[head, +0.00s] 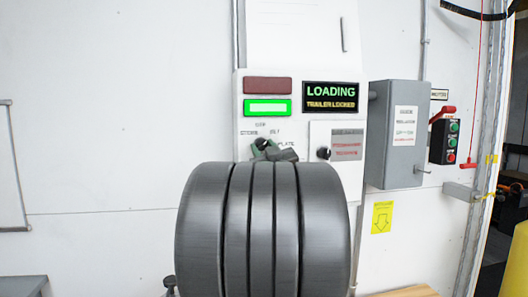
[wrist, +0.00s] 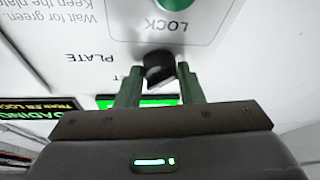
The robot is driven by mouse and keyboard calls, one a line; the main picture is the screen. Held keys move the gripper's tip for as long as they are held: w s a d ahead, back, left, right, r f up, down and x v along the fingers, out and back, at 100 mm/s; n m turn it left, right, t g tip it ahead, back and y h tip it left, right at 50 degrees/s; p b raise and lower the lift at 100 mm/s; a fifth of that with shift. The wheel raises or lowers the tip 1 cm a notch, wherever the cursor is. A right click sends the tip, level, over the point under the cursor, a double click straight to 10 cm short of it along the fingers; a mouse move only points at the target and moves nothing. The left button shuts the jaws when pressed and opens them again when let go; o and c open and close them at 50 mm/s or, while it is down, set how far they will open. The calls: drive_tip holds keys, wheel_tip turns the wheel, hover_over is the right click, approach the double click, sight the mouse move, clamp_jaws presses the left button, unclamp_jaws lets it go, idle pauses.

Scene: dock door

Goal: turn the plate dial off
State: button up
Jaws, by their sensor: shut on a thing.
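The plate dial (wrist: 158,66) is a small black knob on a white panel, with the word PLATE printed beside it in the wrist view, upside down. My gripper (wrist: 159,74) has its two green fingers on either side of the knob and is shut on it. In the head view my gripper (head: 274,154) is at the dial (head: 261,143), below small printed position labels, the top one apparently OFF. My dark arm hides the panel below. I cannot tell which label the dial points to.
The control panel (head: 241,100) has a dark red lamp (head: 267,85), a lit green lamp (head: 267,107) and a LOADING / TRAILER LOCKED display (head: 331,96). Another black knob (head: 323,153) sits right of the dial. A grey box (head: 395,140) projects further right. A green LOCK button (wrist: 178,4) shows in the wrist view.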

drive_tip(key=n+y, duration=0.1)
drive_tip(key=n, duration=0.1)
drive_tip(key=n+g, duration=0.1)
drive_tip(key=n, duration=0.1)
drive_tip(key=n+g+y, duration=0.1)
drive_tip(key=n, duration=0.1)
drive_tip(key=shift+d+r+n+y+p, duration=0.2)
drive_tip(key=shift+d+n+y+p, duration=0.1)
drive_tip(key=shift+n, duration=0.1)
drive_tip(key=shift+n+g+p, duration=0.6)
drive_tip(key=shift+n+g, duration=0.3)
drive_tip(key=shift+n, duration=1.2)
drive_tip(key=o, duration=1)
drive_tip(key=shift+c, duration=0.2)
drive_tip(key=b+v, duration=0.2)
drive_tip(key=v, duration=1.1)
drive_tip(key=shift+s+d, duration=0.25)
drive_tip(key=shift+d, duration=0.05)
